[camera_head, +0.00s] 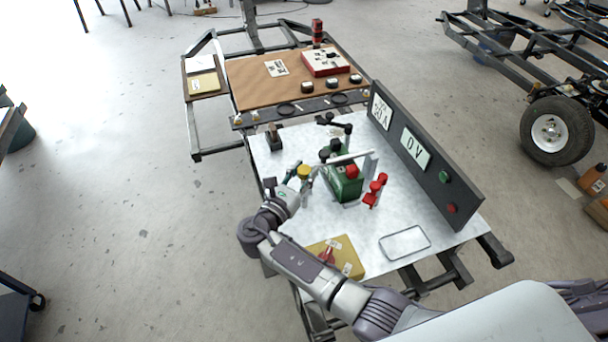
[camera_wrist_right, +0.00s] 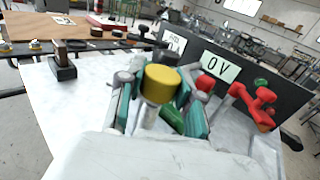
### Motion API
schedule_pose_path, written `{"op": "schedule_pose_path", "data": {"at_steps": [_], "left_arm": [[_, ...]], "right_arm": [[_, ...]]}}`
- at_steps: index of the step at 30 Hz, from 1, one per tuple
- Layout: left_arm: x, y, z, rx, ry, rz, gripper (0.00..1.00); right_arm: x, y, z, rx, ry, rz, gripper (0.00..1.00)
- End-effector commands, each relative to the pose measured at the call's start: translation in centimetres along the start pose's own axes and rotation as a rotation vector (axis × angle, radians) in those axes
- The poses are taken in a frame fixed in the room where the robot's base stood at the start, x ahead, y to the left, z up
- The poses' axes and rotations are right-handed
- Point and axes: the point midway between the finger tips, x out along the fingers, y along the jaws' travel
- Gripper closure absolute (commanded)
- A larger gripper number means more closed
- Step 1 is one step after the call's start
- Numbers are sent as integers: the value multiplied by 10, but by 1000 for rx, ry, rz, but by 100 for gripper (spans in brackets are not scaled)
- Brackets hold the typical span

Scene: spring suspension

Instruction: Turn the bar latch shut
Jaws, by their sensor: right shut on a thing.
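My right gripper (camera_head: 299,180) reaches in beside the left side of the green battery-like box (camera_head: 346,187). In the right wrist view its teal fingers (camera_wrist_right: 160,108) are shut around a yellow-topped knob (camera_wrist_right: 160,82), which stands upright between them. The yellow knob (camera_head: 304,170) also shows in the head view. A pale metal bar (camera_head: 348,157) runs across above the green box; it seems to be the bar latch. Whether the knob joins the bar is hidden by the gripper. My left gripper is not in view.
A dark panel (camera_head: 425,160) reading 0 V stands along the right. Red clamps (camera_head: 375,190) sit right of the green box, a black clamp (camera_head: 338,125) behind it. A yellow box (camera_head: 345,258) lies by my forearm. The white tabletop (camera_head: 300,230) has free room at front.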

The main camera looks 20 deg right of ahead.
Motion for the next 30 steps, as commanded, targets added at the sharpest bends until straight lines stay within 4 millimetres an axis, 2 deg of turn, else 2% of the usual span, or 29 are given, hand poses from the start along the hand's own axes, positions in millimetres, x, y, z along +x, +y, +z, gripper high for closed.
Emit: {"op": "schedule_pose_path", "data": {"at_steps": [9, 21, 22, 26, 27, 30], "left_arm": [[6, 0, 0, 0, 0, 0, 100], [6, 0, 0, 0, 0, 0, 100], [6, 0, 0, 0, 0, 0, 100], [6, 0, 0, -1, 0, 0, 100], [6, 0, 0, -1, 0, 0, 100], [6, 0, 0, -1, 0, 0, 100]], "right_arm": [[1, 1, 1, 2, -3, -74, 100], [1, 1, 2, 3, -4, -79, 100], [1, 1, 2, 3, -4, -79, 63], [1, 0, 2, 2, -4, -79, 42], [1, 0, 2, 2, -3, -79, 39], [1, 0, 1, 2, -3, -79, 39]]}}
